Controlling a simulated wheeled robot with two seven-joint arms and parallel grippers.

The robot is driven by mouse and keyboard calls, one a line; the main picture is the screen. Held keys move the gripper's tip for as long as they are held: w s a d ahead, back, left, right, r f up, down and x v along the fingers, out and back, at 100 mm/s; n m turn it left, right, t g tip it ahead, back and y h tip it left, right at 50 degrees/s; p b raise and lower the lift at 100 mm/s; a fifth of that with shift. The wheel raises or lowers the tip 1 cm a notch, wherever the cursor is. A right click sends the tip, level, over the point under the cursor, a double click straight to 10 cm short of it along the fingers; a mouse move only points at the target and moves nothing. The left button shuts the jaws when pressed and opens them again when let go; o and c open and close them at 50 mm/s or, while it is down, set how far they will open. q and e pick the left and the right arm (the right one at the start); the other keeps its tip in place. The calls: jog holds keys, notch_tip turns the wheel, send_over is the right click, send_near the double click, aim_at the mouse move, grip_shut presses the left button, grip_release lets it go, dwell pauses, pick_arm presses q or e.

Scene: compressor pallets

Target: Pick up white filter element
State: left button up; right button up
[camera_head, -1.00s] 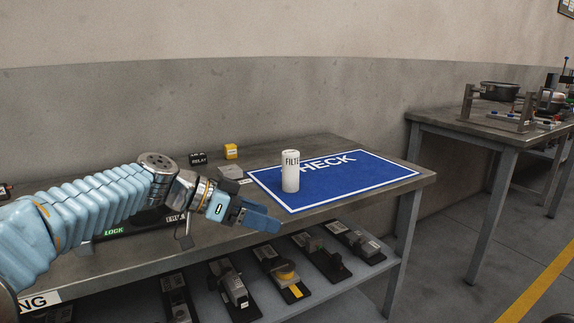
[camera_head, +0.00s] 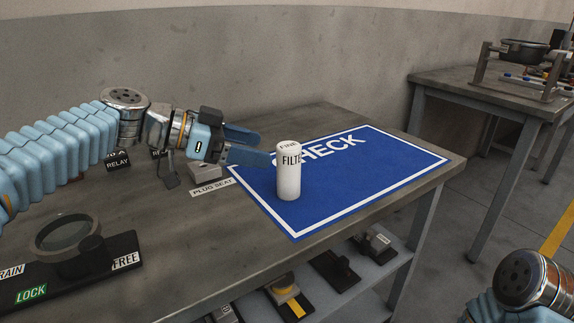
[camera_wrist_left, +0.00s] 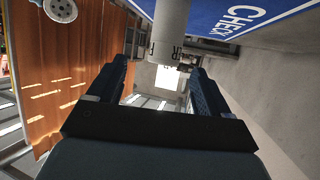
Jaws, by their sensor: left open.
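The white filter element (camera_head: 289,174) is a white cylinder lettered FILTER, standing upright on the blue CHECK mat (camera_head: 370,178) in the head view. My left gripper (camera_head: 265,147) is open, its blue fingers just left of the filter and pointing at it. In the left wrist view the filter (camera_wrist_left: 170,28) shows beyond and between the open fingers (camera_wrist_left: 160,75), its far end cut by the top edge. The fingers do not appear closed around it. In the head view, part of my right arm shows at the lower right; its gripper is out of frame.
The mat lies on a grey table (camera_head: 190,240). A PLUG SEAT block (camera_head: 205,171) and RELAY blocks (camera_head: 117,160) sit near my left arm. A LOCK/FREE fixture (camera_head: 75,250) is at the front left. Several parts lie on the shelf below. A second table (camera_head: 470,90) stands at right.

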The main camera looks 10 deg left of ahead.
aim_at(296, 154)
pick_arm(q)
jog(key=x, duration=0.5)
jog(key=p+x, duration=0.1)
jog(key=x, duration=0.1)
jog(key=w+p+x, duration=0.1)
jog(key=shift+r, duration=0.25)
jog(key=shift+w+d+f, duration=0.25)
jog(key=shift+d+f, duration=0.05)
jog(key=shift+d, duration=0.2)
jog(key=c, duration=1.1)
jog(key=shift+o, duration=0.2)
jog(key=shift+r, duration=0.1)
